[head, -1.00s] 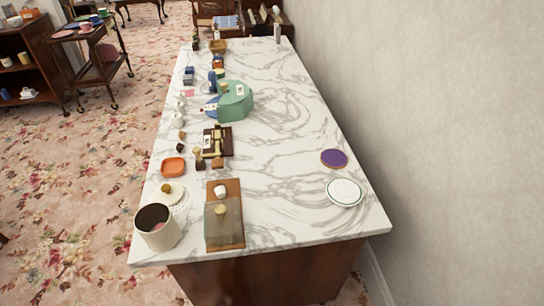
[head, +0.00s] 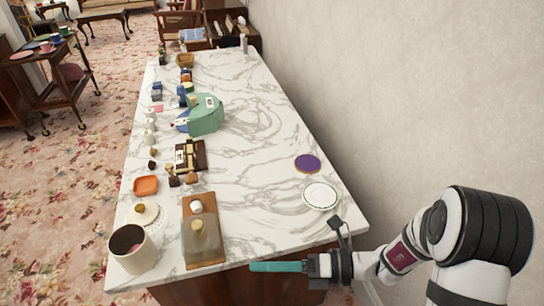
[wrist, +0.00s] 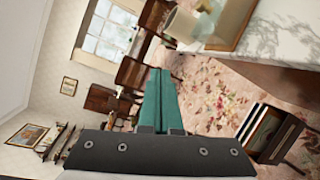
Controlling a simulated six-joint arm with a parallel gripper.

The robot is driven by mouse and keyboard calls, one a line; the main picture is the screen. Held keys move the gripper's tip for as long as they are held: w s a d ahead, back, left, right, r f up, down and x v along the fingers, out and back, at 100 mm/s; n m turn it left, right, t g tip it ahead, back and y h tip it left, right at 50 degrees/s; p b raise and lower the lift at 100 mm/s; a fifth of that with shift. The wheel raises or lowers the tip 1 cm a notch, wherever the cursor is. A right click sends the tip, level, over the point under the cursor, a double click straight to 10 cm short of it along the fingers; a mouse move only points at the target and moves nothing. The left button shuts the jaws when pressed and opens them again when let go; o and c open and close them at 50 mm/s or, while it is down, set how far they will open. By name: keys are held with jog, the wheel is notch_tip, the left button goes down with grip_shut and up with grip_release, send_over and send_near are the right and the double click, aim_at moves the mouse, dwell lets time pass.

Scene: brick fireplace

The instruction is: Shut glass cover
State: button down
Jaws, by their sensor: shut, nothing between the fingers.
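The glass cover (head: 203,244) is a see-through box with a tan knob on top. It sits over the near part of a wooden board (head: 200,200) on the marble counter's near end. A small white item (head: 196,206) is on the board just behind the cover, by its far edge. My gripper (head: 252,267) is at the counter's near edge, to the right of and a little nearer than the cover, apart from it. Its teal fingers point left. In the wrist view the fingers (wrist: 160,72) lie together with nothing between them.
A cream canister (head: 132,249) stands left of the board, with a white lacy dish (head: 147,214) and an orange dish (head: 146,186) behind it. A white plate (head: 320,195) and a purple disc (head: 307,163) lie at right. Marble between board and plate is clear.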

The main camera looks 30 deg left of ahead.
aim_at(213, 243)
jog(key=w+a+f+m+t+y, duration=0.2)
jog(key=w+a+f+m+y, duration=0.1)
jog(key=f+m, duration=0.35)
jog(key=x, duration=1)
jog(key=shift+s+d+r, duration=0.1)
jog(key=shift+r, duration=0.1)
jog(key=w+a, duration=0.1)
jog(key=a, duration=0.2)
jog(key=shift+w, duration=0.4)
jog(key=shift+w+a, duration=0.2)
jog(key=shift+a, duration=0.05)
jog(key=w+a, duration=0.8)
jog(key=shift+a, duration=0.1)
jog(key=shift+w+a+r, duration=0.1)
jog(key=shift+w+a, duration=0.15)
jog(key=shift+w, duration=0.05)
